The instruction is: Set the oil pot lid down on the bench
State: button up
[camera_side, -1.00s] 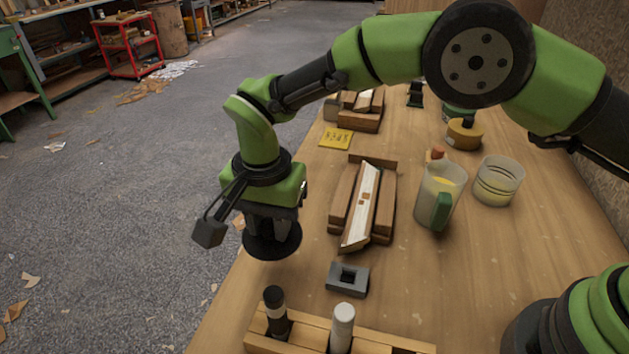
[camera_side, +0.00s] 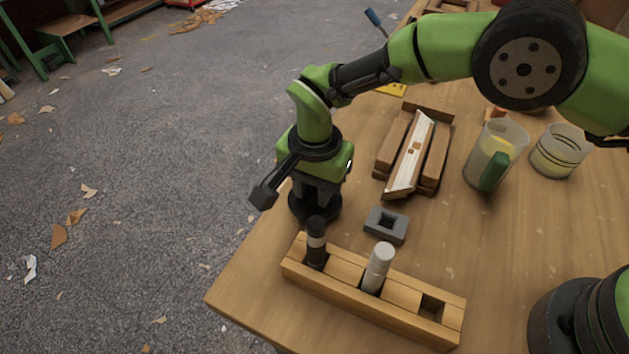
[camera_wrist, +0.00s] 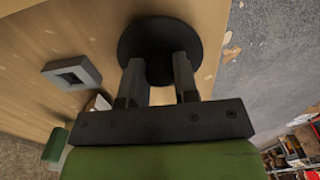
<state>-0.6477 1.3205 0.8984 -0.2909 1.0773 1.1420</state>
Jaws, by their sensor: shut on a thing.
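The oil pot lid (camera_side: 314,207) is a round black disc near the bench's left edge, beyond the wooden rack. My gripper (camera_side: 317,190) points down and is shut on it from above. The wrist view shows the black lid (camera_wrist: 160,42) between and beyond the two grey fingers of my gripper (camera_wrist: 159,64). The part between the fingertips is hard to make out. The lid looks level and very low over the bench (camera_side: 255,275); I cannot tell whether it touches the wood.
A grey block with a square hole (camera_side: 386,225) sits just right of the lid. The wooden rack (camera_side: 370,300) holds a black-capped bottle (camera_side: 316,245) and a white-topped one (camera_side: 378,268). A wooden fence jig (camera_side: 415,155), a jug (camera_side: 495,155) and a clear jar (camera_side: 558,150) stand farther right.

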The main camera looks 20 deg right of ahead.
aim_at(314, 189)
jog(key=shift+f, duration=0.35)
dwell(0.4)
jog(key=o, duration=1)
jog(key=shift+o, duration=0.2)
jog(key=shift+r, duration=0.15)
jog(key=shift+r, duration=1.35)
jog(key=shift+r, duration=1.95)
